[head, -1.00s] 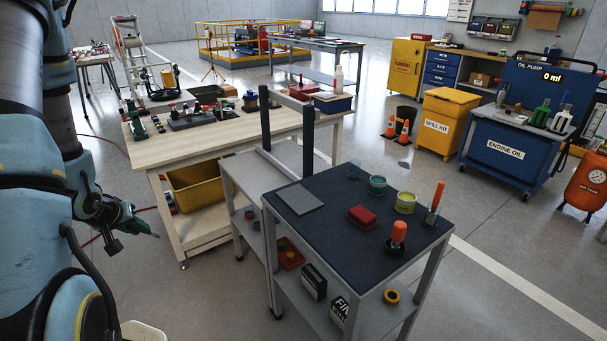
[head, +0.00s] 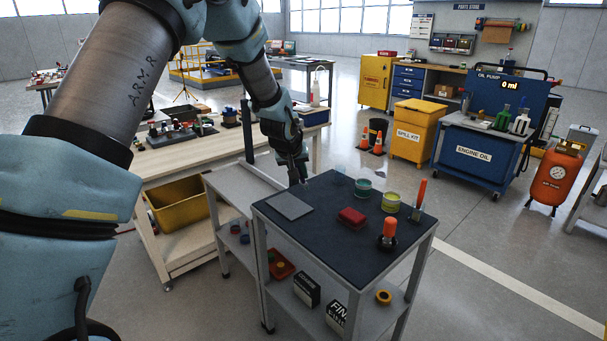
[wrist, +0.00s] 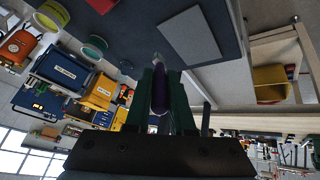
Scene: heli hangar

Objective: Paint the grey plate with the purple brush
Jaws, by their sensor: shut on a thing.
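The grey plate (head: 289,204) lies flat on the dark top of the cart (head: 330,245), near its left corner. It also shows in the wrist view (wrist: 190,37). My gripper (head: 294,180) is by the cart's back edge, just behind the plate. In the wrist view my gripper (wrist: 160,78) is shut on the purple brush (wrist: 160,92), whose tip points toward the cart top. The brush appears apart from the plate. Its bristles are too small to make out clearly.
On the cart stand a teal pot (head: 363,187), a yellow-green pot (head: 391,202), a red block (head: 351,218) and two orange-handled tools (head: 388,232) (head: 420,191). A wooden workbench (head: 170,158) stands behind left.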

